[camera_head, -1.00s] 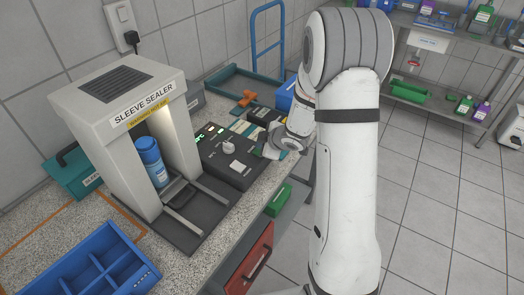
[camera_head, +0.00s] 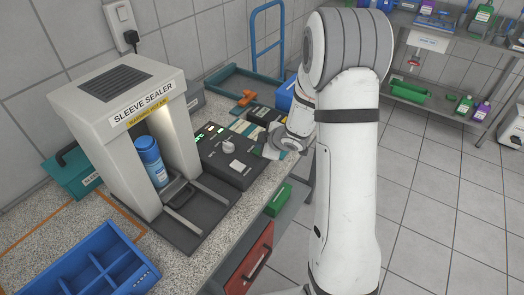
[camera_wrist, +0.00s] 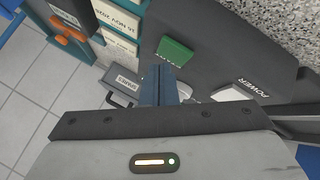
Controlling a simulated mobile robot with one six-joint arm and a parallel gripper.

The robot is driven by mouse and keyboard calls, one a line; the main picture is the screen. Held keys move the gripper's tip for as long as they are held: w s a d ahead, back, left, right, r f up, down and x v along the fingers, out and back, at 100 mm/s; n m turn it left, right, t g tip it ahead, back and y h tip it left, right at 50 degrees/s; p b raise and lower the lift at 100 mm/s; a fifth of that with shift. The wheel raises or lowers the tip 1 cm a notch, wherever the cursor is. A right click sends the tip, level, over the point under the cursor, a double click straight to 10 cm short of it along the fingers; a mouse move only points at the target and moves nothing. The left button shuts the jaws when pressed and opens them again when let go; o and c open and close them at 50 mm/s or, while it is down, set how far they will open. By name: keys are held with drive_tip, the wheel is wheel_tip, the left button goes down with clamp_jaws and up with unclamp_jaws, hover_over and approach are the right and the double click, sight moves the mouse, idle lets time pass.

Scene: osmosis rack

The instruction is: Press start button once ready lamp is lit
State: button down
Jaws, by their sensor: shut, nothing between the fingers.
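The sleeve sealer (camera_head: 118,118) stands on the bench with a blue bottle (camera_head: 149,160) upright in its lit bay. Its dark control panel (camera_head: 222,178) has a pale knob and small lit indicators (camera_head: 208,131) at its back edge; their labels are too small to read. In the wrist view a green button (camera_wrist: 174,50) sits on the panel (camera_wrist: 215,48), its label partly covered. A white switch (camera_wrist: 238,92) marked POWER is to its right. My gripper (camera_wrist: 158,74) is shut and empty, its tips just below the green button in the picture; contact cannot be told.
A blue divided tray (camera_head: 98,262) lies at the bench's front left. Boxes and an orange item (camera_head: 246,97) lie behind the panel. A green box (camera_head: 279,199) is below the bench edge. Open floor lies to the right, with a stocked shelf at the back.

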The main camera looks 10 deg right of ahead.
drive_tip(key=shift+f+b, duration=0.4)
drive_tip(key=shift+f, duration=0.25)
idle(0.5)
drive_tip(key=shift+r, duration=0.1)
drive_tip(key=shift+r+p, duration=0.75)
drive_tip(key=shift+p, duration=0.1)
wheel_tip(320, 180, up, 5)
drive_tip(key=p, duration=0.5)
idle(0.4)
